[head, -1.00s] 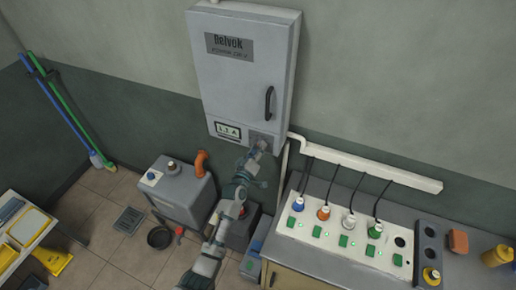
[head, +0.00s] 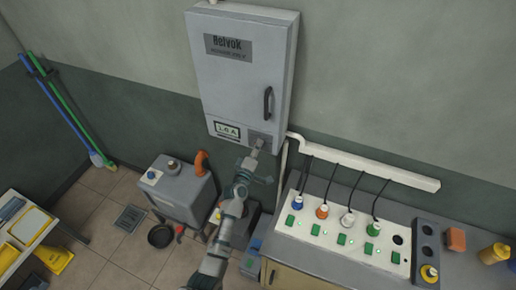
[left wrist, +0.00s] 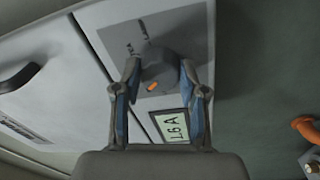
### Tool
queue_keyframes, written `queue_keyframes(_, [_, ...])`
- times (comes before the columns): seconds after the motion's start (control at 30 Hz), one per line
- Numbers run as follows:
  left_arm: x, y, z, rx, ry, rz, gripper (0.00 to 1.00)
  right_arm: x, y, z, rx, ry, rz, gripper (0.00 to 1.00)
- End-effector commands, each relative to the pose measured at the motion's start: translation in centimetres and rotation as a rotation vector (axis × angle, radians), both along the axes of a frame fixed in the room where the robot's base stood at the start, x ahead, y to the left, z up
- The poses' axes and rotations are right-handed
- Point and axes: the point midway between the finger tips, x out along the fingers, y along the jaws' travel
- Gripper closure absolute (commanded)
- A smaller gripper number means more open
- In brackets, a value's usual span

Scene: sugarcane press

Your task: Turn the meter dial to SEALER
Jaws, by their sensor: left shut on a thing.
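The meter dial (left wrist: 160,68) is a dark round knob with an orange mark, on a grey plate of the wall cabinet (head: 236,80). In the head view the dial (head: 258,143) is small and mostly covered by my gripper. My left gripper (left wrist: 160,75) is shut on the dial, with one finger on each side of it. It also shows in the head view (head: 253,154). The labels around the dial are too small to read. My right gripper is not in view.
A white socket panel (head: 340,243) with several plugs, cords and green switches stands on the counter at the right. A grey tank (head: 182,190) with an orange pipe stands on the floor left of my arm. A black pan (head: 161,236) lies near it.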

Motion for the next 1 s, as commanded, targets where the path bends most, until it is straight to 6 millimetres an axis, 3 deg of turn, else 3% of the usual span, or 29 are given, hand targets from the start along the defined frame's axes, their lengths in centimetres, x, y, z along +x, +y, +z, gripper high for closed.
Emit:
queue_keyframes(0.3, [0.2,0.3,0.4,-0.003,-0.008,0.007,0.93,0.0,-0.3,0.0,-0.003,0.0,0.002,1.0])
queue_keyframes(0.33, [0.2,0.3,0.4,-0.003,-0.008,0.007,0.56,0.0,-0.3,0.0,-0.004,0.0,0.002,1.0])
queue_keyframes(0.43, [0.1,0.3,0.3,-0.002,-0.005,0.006,0.33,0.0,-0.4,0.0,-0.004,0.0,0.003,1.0])
queue_keyframes(0.77, [-0.2,0.0,0.1,-0.001,-0.001,0.002,0.33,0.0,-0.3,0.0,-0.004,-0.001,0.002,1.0])
queue_keyframes(1.0, [-3.4,1.3,-0.3,-0.001,0.001,0.003,0.33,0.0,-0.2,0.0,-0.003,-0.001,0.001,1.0])
